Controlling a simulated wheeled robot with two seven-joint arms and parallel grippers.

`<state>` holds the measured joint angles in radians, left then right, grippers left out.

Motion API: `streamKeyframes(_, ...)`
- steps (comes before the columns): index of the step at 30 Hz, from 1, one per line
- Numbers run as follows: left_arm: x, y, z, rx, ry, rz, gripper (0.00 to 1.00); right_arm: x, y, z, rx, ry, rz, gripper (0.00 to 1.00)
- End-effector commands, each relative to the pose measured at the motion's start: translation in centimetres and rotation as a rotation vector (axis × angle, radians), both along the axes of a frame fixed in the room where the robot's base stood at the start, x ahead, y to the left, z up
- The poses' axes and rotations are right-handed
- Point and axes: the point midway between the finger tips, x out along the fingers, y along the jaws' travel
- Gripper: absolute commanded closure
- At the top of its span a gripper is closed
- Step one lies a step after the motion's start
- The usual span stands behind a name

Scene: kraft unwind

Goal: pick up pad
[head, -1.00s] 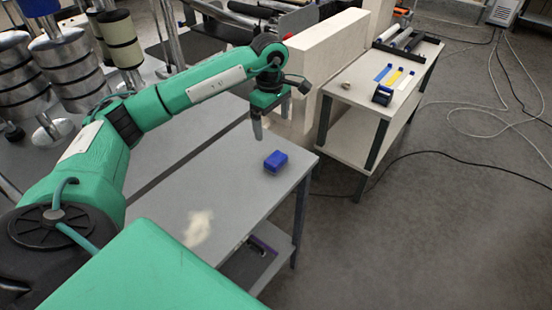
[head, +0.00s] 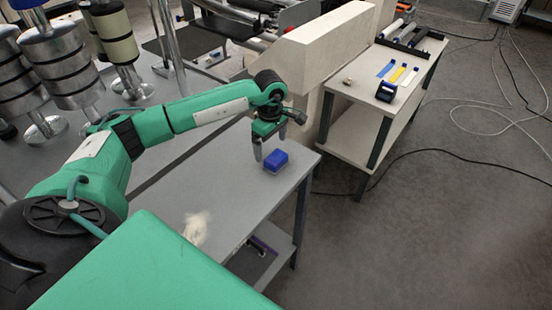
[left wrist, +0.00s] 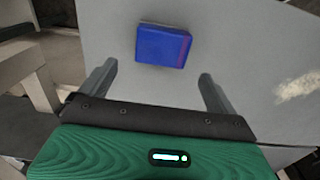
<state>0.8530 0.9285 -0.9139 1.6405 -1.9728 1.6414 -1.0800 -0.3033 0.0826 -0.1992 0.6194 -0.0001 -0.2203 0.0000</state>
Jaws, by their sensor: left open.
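The pad is a small blue block (head: 276,161) lying on the grey table (head: 225,190) near its far right corner. In the left wrist view the blue pad (left wrist: 163,46) lies beyond the fingertips, roughly between their lines, with a reddish line near one edge. My left gripper (head: 271,152) is open and empty, pointing down just above and beside the pad. Its two fingers also show in the left wrist view (left wrist: 155,78), spread wider than the pad. My right gripper is not seen.
A pale smudge or tuft (head: 197,228) lies on the table. A large pale block (head: 325,45) stands behind the gripper. Metal rolls (head: 65,80) stand at the left.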

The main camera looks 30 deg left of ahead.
Motion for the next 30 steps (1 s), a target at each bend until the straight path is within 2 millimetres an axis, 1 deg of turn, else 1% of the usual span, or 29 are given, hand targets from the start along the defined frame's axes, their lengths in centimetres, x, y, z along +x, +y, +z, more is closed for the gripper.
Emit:
streamKeyframes(5,-0.1,-0.3,-0.8,-0.001,0.003,0.0,0.06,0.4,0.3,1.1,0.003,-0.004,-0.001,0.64)
streamKeyframes(11,0.0,-0.9,-3.0,-0.001,0.004,0.0,0.06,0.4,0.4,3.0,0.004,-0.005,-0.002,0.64)
streamKeyframes(12,0.0,-0.9,-3.7,-0.001,0.005,0.001,0.06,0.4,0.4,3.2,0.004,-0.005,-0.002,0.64)
streamKeyframes(16,0.0,-0.9,-5.1,0.0,0.002,0.0,0.06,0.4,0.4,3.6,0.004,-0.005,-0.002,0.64)
streamKeyframes(23,0.1,-0.9,-5.4,0.0,-0.001,0.0,0.06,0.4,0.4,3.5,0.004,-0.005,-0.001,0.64)
streamKeyframes(24,0.1,-0.9,-5.4,0.0,-0.001,0.0,0.08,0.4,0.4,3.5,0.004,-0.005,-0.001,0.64)
streamKeyframes(25,0.1,-0.9,-5.4,0.0,0.0,0.0,0.14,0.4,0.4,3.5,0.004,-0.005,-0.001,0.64)
streamKeyframes(29,0.1,-0.9,-5.4,0.0,0.0,0.0,0.4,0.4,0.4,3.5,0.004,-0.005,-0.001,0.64)
streamKeyframes(30,0.1,-0.9,-5.4,0.0,0.0,0.0,0.48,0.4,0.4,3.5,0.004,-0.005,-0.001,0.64)
